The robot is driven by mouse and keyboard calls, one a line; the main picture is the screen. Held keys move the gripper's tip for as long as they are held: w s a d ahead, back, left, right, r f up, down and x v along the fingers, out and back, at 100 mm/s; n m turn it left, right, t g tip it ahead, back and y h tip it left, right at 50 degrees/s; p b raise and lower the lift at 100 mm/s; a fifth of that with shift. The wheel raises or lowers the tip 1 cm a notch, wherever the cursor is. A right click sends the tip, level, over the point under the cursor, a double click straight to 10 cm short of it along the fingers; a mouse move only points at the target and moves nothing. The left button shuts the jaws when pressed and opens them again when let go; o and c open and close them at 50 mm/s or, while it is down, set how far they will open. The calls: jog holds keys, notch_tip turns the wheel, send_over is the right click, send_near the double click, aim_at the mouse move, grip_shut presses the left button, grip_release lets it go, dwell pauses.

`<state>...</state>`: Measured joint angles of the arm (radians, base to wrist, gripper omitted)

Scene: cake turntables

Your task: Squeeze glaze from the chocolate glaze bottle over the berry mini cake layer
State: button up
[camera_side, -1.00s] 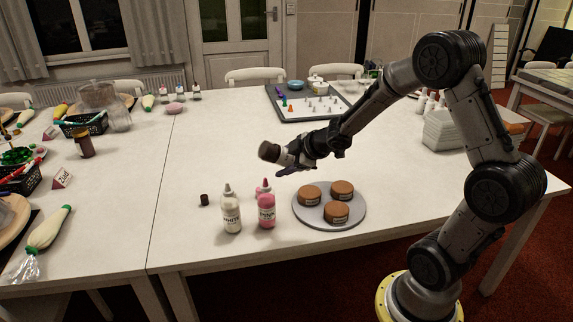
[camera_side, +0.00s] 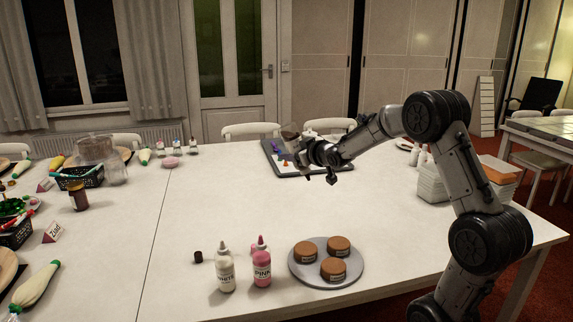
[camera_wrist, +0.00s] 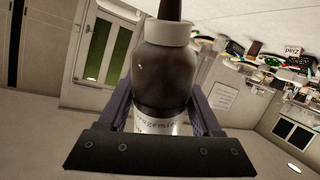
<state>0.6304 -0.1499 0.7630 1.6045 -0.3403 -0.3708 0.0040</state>
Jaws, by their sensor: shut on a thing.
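My gripper (camera_side: 318,156) is shut on a dark brown bottle (camera_wrist: 163,75) with a white collar and dark nozzle. In the side view the held bottle (camera_side: 290,141) is in the air, overlapping the tray at the back; its nozzle direction is unclear there. Three brown mini cake layers, rear left (camera_side: 305,252), rear right (camera_side: 339,245) and front (camera_side: 333,269), sit on a grey round turntable (camera_side: 314,284). Their small labels are too small to read, so I cannot tell which is berry. The gripper is well above and behind them, apart from them.
A white bottle (camera_side: 225,270) and a pink bottle (camera_side: 262,265) stand left of the turntable. A small dark cap (camera_side: 198,257) lies beside them. A grey tray (camera_side: 325,170) with small pieces lies at the back, and white containers (camera_side: 432,184) stand right. The middle of the table is clear.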

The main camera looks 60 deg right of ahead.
notch_tip(320, 180, down, 22)
dwell(0.7)
jog(key=shift+a, duration=0.1)
dwell(0.4)
jog(key=o, duration=0.3)
jog(key=c, duration=0.7)
jog(key=shift+s, duration=0.1)
jog(key=shift+c, duration=0.2)
dwell(2.4)
jog(key=o, duration=0.8)
jog(key=shift+c, duration=0.2)
jog(key=c, duration=0.3)
